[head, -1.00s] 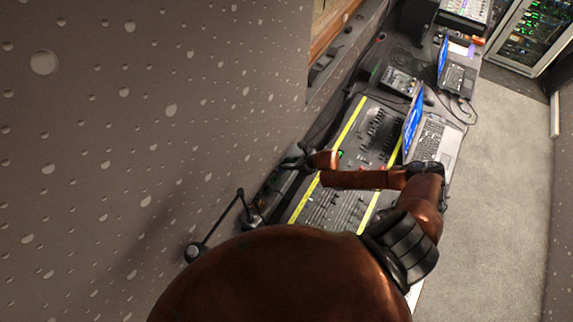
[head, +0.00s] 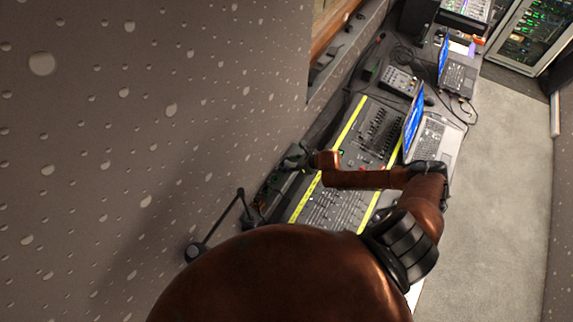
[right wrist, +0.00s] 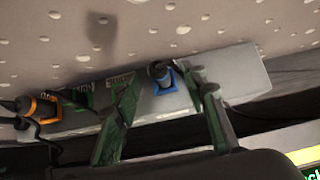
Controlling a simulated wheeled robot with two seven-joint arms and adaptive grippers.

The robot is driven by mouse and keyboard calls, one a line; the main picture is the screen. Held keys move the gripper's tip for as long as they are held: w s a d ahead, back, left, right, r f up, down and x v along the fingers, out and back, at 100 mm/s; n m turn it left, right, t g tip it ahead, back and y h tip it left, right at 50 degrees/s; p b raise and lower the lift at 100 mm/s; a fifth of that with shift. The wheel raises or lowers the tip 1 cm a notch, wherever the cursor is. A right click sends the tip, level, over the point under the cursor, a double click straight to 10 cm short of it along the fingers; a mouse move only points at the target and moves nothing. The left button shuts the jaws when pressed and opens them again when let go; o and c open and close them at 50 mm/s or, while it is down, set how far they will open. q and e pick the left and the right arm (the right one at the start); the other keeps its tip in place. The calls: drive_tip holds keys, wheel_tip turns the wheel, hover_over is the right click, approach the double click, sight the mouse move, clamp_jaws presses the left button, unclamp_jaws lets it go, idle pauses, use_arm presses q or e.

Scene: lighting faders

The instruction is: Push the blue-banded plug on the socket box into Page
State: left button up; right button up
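In the right wrist view, the blue-banded plug (right wrist: 162,73) is dark with a blue square band and sits at the face of the pale grey socket box (right wrist: 235,72). My right gripper (right wrist: 165,105) is open, its two greenish fingers spread on either side of the plug in the picture. I cannot tell whether a finger touches it. Page's label is not readable. In the head view, my right gripper (head: 297,158) is near the wall beside the mixing desk, and the plug cannot be made out there. My left gripper is not in view.
An orange-banded plug (right wrist: 40,106) with a dark cable is at the box's left end. Green-framed sockets (right wrist: 77,96) lie between the plugs. The mixing desk (head: 335,205), a laptop (head: 430,138) and a desk lamp (head: 215,228) stand around my right arm. The floor (head: 505,200) is clear.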

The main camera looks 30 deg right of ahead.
drive_tip(key=v, duration=1.1)
drive_tip(key=shift+s, duration=0.2)
drive_tip(key=shift+r, duration=0.1)
drive_tip(key=x, duration=1.2)
drive_tip(key=shift+w, duration=0.1)
drive_tip(key=shift+r, duration=0.2)
drive_tip(key=shift+d+f, duration=0.15)
